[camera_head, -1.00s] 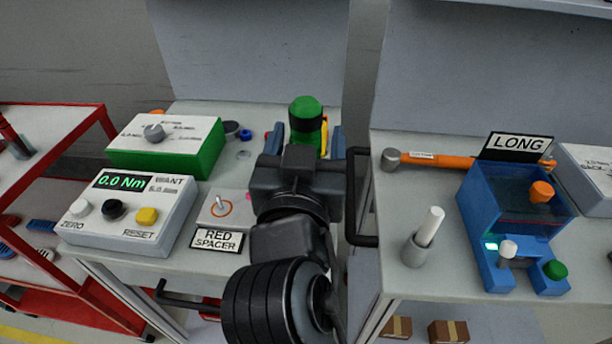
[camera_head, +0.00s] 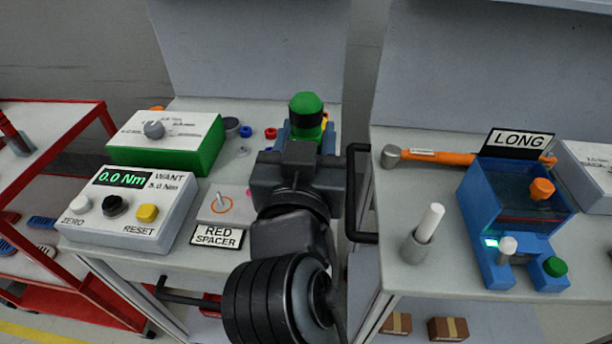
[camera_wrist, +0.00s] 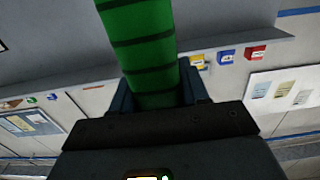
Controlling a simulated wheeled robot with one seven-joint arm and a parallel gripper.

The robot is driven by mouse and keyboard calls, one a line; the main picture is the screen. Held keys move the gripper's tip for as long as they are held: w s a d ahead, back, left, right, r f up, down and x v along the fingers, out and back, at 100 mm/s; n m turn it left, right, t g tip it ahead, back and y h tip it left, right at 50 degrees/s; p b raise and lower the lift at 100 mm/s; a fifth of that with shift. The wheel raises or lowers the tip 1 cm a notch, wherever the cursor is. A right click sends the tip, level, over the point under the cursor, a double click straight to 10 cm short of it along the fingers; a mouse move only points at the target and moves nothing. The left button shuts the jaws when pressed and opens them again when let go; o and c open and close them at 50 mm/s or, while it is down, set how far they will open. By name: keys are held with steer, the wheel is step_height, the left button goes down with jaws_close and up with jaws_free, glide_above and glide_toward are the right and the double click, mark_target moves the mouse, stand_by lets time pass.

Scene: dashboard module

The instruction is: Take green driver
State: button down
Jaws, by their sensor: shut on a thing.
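The green driver (camera_head: 306,106) stands up at the back of the left-hand table in the head view, with a dark band near its rounded top. My gripper (camera_head: 308,133) is shut on it, its blue fingers close around the handle. In the wrist view the driver (camera_wrist: 143,45) is a green, dark-ringed cylinder rising from between the fingers (camera_wrist: 158,90). Its lower end is hidden behind my gripper, so I cannot tell whether it touches the table.
A torque display box (camera_head: 130,212) and a green-sided dial box (camera_head: 168,140) stand left of my arm. Small blue and red rings lie beside the gripper. Right, across a gap, are a black handle (camera_head: 358,200), an orange tool (camera_head: 440,158) and a blue fixture (camera_head: 510,215).

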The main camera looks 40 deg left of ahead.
steer(key=shift+r, duration=0.1)
step_height(320, 180, up, 11)
steer(key=shift+f+p, duration=0.2)
steer(key=shift+p, duration=0.1)
stand_by(0.4)
